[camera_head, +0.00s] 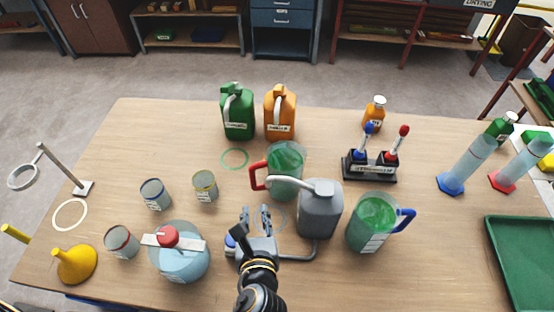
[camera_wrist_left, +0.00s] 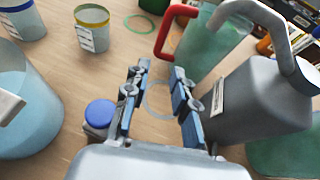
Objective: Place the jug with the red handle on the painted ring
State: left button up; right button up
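The jug with the red handle (camera_head: 287,158) is a clear jug with green contents, upright behind the grey canister. Its red handle (camera_head: 257,176) points left; it also shows in the left wrist view (camera_wrist_left: 172,32). Three painted rings show: a green one (camera_head: 223,163) left of the jug, a pale one (camera_head: 57,226) at far left, and a blue-grey one (camera_head: 283,221) in front of the jug. My left gripper (camera_head: 258,212) is open and empty over the blue-grey ring, its fingers apart (camera_wrist_left: 160,88), short of the red handle. My right gripper is not in view.
A grey canister (camera_head: 320,216) stands close right of my left gripper. A blue-capped container (camera_head: 230,242) is close left. A blue-handled jug (camera_head: 374,222) stands right of the canister. Tins (camera_head: 205,186) and a red-lidded vessel (camera_head: 180,265) stand left. The table behind the green ring's left is clear.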

aim_at(253, 184)
pick_arm(q)
jog(key=p+x, duration=0.1)
jog(key=x, duration=0.6)
jog(key=shift+w, duration=0.25)
jog(key=shift+w+a+f, duration=0.1)
jog(key=shift+w+f, duration=0.1)
jog(key=shift+w, duration=0.05)
jog(key=shift+w+a+f+p, duration=0.1)
jog(key=shift+w+p, duration=0.1)
jog(key=shift+w, duration=0.15)
jog(key=shift+w+a+p, duration=0.1)
jog(key=shift+w+p, duration=0.05)
jog(key=shift+w, duration=0.25)
jog(key=x, duration=0.3)
jog(key=shift+w, duration=0.2)
jog(key=shift+w+f, duration=0.15)
jog(key=shift+f, duration=0.05)
grip_shut()
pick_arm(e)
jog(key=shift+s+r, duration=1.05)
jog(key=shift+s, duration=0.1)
